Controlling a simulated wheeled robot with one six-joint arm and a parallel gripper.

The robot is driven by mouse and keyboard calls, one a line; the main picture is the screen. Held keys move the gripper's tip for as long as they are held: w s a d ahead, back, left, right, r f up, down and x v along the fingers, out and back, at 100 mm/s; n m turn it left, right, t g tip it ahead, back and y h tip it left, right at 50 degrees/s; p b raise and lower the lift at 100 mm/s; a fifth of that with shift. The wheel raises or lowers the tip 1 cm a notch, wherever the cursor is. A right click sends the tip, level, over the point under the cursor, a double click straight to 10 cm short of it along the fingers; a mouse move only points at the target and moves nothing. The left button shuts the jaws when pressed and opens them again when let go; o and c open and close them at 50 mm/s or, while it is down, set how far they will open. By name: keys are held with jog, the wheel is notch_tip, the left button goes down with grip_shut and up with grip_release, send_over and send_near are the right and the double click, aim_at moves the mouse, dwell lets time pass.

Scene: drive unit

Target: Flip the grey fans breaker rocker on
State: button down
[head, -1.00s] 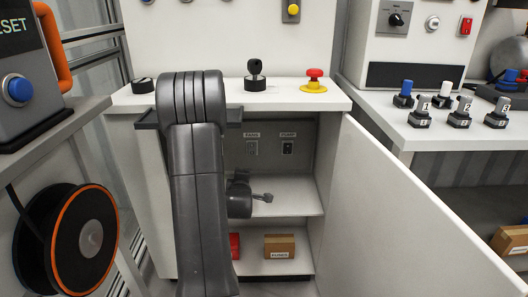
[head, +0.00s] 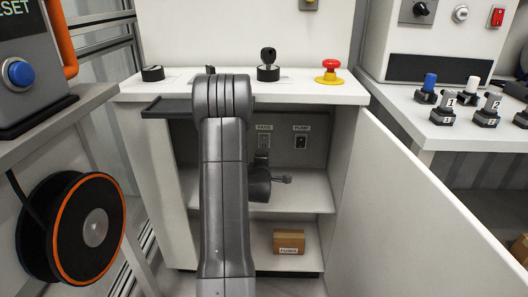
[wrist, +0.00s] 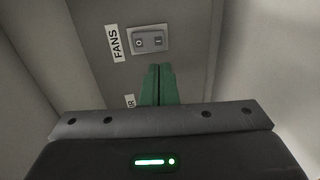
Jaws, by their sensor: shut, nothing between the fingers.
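The grey fans breaker rocker (wrist: 148,41) sits in a grey plate on the cabinet's inner panel, beside a white FANS label (wrist: 115,43) turned sideways. Its two halves carry small marks, but I cannot tell which side is pressed in. My gripper (wrist: 161,68) shows as two green fingers, shut and empty, just below the rocker's plate in the wrist view. I see no contact with the rocker.
A PUMP switch (head: 301,143) is on the cabinet's back panel. The open door (head: 420,210) bounds the right. A box (head: 289,241) lies on the lower shelf. A red emergency button (head: 331,66) stands on the worktop.

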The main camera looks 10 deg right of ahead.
aim_at(264, 147)
jog(key=b+x, duration=0.2)
jog(key=x, duration=0.8)
jog(key=shift+w, duration=0.1)
